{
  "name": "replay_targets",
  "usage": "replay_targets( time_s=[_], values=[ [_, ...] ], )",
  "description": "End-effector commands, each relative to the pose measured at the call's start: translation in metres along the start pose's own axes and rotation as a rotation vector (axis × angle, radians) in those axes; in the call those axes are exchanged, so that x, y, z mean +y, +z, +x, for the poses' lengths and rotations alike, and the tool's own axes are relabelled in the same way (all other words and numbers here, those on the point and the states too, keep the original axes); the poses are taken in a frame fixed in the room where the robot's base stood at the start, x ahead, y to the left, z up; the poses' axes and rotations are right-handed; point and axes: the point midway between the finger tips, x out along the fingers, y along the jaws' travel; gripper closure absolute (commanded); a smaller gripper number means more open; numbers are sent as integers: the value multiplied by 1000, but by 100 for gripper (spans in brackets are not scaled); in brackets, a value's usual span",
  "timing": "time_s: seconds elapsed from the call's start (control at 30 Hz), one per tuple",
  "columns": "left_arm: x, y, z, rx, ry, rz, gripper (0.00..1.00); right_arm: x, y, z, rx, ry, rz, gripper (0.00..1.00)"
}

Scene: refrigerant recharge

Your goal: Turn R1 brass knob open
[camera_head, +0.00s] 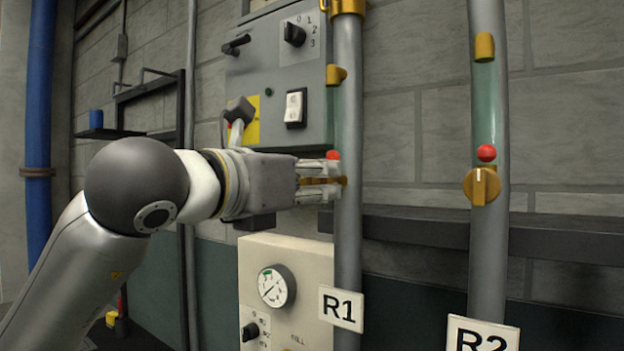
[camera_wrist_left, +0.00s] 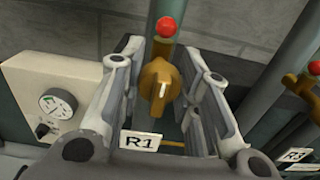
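The R1 brass knob (camera_wrist_left: 158,84) sits on the R1 pipe (camera_head: 347,240), below a red ball (camera_wrist_left: 166,27). Its white mark runs nearly upright in the left wrist view. My left gripper (camera_head: 330,182) reaches the pipe from the left at knob height. In the left wrist view its fingers (camera_wrist_left: 162,62) stand apart on either side of the knob, with small gaps visible; it is open around the knob. In the head view the fingers hide most of this knob. The R1 label (camera_head: 341,308) hangs below. My right gripper is in neither view.
The R2 pipe (camera_head: 489,250) with its own brass knob (camera_head: 482,186) stands to the right. A grey switch box (camera_head: 280,80) is above my gripper, and a cream gauge box (camera_head: 300,255) is below. A dark ledge (camera_head: 420,226) runs behind the pipes.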

Motion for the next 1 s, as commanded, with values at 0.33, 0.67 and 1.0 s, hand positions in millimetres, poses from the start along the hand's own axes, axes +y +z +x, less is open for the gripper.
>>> replay_targets(
  time_s=[0.33, 0.67, 1.0],
  values=[
    [0, 0, 0, -1, 1, 16, 94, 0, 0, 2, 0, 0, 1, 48],
    [0, -2, -1, -3, 3, 178, 94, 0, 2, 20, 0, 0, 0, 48],
    [-1, -2, -1, -3, 4, 490, 94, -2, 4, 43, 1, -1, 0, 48]
  ],
)
